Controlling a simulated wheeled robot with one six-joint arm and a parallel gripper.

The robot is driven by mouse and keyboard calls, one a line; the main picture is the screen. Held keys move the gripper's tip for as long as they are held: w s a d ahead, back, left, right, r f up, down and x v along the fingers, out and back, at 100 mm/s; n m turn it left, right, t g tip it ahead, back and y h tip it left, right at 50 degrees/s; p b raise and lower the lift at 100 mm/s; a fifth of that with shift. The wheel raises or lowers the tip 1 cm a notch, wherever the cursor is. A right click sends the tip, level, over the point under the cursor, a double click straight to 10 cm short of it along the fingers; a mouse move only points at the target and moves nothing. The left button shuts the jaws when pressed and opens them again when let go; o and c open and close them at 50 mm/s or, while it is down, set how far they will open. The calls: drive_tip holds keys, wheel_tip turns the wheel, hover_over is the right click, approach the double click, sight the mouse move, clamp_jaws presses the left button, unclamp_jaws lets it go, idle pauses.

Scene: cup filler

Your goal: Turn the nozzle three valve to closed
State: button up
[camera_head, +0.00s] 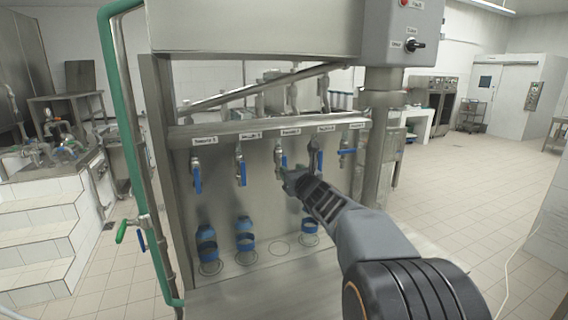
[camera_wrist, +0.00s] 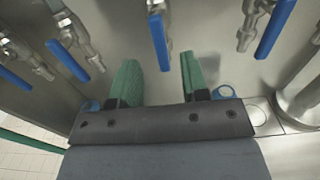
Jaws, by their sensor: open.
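The nozzle three valve is the middle one in the row. Its blue lever (camera_head: 283,159) hangs downward below a small label, with its lower part hidden behind my gripper (camera_head: 291,181). In the wrist view the blue lever (camera_wrist: 159,43) points down the picture, and its lower end shows between the two green fingertips of my gripper (camera_wrist: 159,70). The gripper is open and empty, with a gap to the lever on both sides. I cannot tell how far in front of the lever the fingertips are.
Neighbouring valves have blue levers to the left (camera_head: 241,172) and right (camera_head: 317,160). Blue cups (camera_head: 245,234) stand on the steel shelf (camera_head: 240,263) below. A green pipe (camera_head: 128,120) stands at the left, and a control box (camera_head: 400,35) is above right.

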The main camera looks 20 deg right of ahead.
drive_tip(key=shift+w+p, duration=0.8)
drive_tip(key=shift+w, duration=2.2)
clamp_jaws()
